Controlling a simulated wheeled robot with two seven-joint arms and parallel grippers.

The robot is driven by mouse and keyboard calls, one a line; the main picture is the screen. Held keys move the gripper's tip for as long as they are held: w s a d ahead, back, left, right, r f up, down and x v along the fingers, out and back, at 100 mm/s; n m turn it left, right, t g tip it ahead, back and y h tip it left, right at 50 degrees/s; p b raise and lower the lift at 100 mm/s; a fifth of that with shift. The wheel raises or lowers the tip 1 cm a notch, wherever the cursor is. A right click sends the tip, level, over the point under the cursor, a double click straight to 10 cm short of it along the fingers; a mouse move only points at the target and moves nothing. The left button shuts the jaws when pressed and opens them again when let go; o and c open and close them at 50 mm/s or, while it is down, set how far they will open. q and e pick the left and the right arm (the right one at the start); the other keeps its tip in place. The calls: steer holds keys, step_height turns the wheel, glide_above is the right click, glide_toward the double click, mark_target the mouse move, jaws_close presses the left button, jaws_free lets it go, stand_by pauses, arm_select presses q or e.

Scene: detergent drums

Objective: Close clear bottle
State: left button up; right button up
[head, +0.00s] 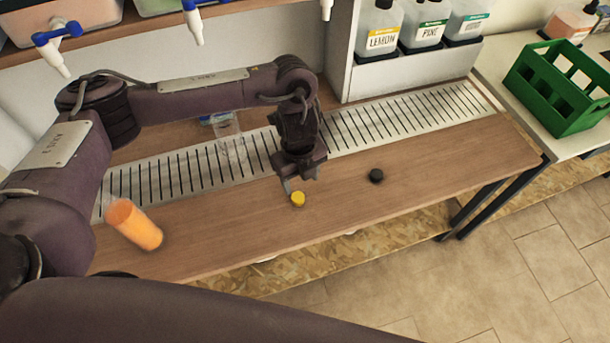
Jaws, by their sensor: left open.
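A clear bottle (230,143) stands on the slotted metal drain strip, left of my left gripper; its see-through sides make its top hard to make out. A yellow cap (298,199) lies on the wooden counter in front of the strip. A black cap (376,176) lies on the counter farther right. My left gripper (299,183) points down, open, just above and behind the yellow cap; I cannot tell whether a finger touches it. The clear bottle is apart from the gripper. My right gripper is not in view.
An orange container (136,226) is on the counter at the left. Labelled jugs (383,28) stand on a white holder at the back. Dispensing taps (193,20) hang from the shelf above. A green crate (557,88) sits on the side table.

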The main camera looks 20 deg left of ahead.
mark_target(298, 197)
arm_select(q)
steer(key=shift+w+a+r, duration=0.15)
steer(key=shift+w+a, duration=0.15)
steer(key=shift+a, duration=0.1)
steer(key=shift+s+r, duration=0.1)
steer(key=shift+s, duration=0.05)
steer(key=shift+s+r, duration=0.1)
steer(key=shift+s, duration=0.25)
steer(key=shift+w+f+b, duration=0.1)
steer(key=shift+f+b, duration=0.25)
steer(key=shift+f, duration=1)
step_height(298, 197, down, 4)
steer(key=shift+f+b, duration=0.1)
steer(key=shift+b, duration=0.55)
steer(key=shift+f, duration=0.5)
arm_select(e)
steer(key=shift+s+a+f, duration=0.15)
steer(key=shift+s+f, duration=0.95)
